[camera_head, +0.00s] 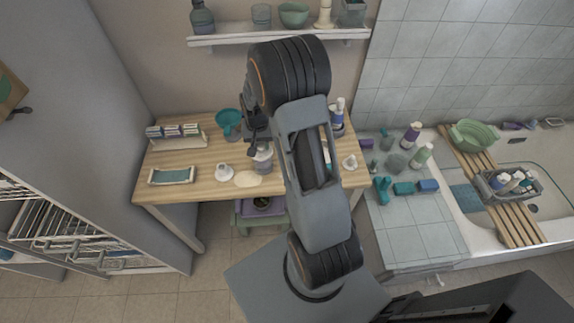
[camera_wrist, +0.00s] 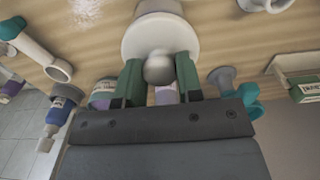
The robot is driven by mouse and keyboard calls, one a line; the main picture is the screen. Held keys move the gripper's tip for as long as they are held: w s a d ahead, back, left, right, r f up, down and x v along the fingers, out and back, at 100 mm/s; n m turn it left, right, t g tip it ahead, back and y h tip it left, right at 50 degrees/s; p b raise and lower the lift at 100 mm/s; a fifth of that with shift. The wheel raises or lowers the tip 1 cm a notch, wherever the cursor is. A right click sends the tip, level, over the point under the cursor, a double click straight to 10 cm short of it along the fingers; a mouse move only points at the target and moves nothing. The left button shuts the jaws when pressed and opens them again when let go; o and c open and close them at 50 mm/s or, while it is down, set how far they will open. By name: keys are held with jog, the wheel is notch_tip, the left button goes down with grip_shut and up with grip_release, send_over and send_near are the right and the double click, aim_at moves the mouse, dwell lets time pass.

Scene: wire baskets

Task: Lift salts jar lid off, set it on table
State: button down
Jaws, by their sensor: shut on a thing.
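In the wrist view, the green fingers of my gripper (camera_wrist: 159,74) stand on either side of a round grey knob, shut on it. Behind the knob is the wide pale disc of the salts jar lid (camera_wrist: 160,36). In the head view, the salts jar (camera_head: 263,160) stands upright near the front middle of the wooden table (camera_head: 205,150). My gripper (camera_head: 257,138) is just above it, partly hidden by my arm. I cannot tell whether the lid touches the jar.
A white cup-like piece (camera_head: 224,172) and a pale round patch (camera_head: 247,179) are left of the jar. A teal funnel (camera_head: 229,119) stands behind.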

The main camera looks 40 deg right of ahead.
jog(key=shift+r+p, duration=0.8)
jog(key=shift+r, duration=0.6)
